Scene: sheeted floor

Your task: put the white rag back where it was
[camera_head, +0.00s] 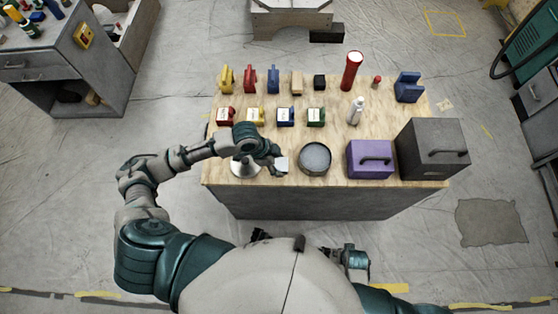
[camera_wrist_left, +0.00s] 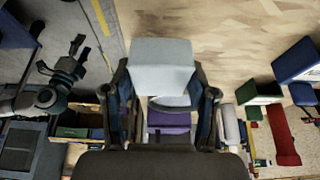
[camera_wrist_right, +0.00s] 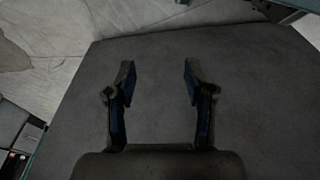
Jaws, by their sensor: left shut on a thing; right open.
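The white rag (camera_head: 281,164) looks like a small pale folded block. My left gripper (camera_head: 274,158) is shut on it over the near left part of the wooden worktop (camera_head: 225,140). In the left wrist view the rag (camera_wrist_left: 163,62) sits between the two fingers. I cannot tell whether its underside touches the worktop. My right gripper (camera_wrist_right: 158,78) is open and empty, with a plain dark surface in front of it. In the head view the right gripper (camera_head: 356,259) is low, in front of the table's near side.
A round grey-filled pan (camera_head: 315,160) is just right of the rag. A shiny round-based thing (camera_head: 244,170) is left, partly under my arm. A purple box (camera_head: 370,160) and dark grey box (camera_head: 433,150) stand right. Several coloured items and a white bottle (camera_head: 356,111) stand behind.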

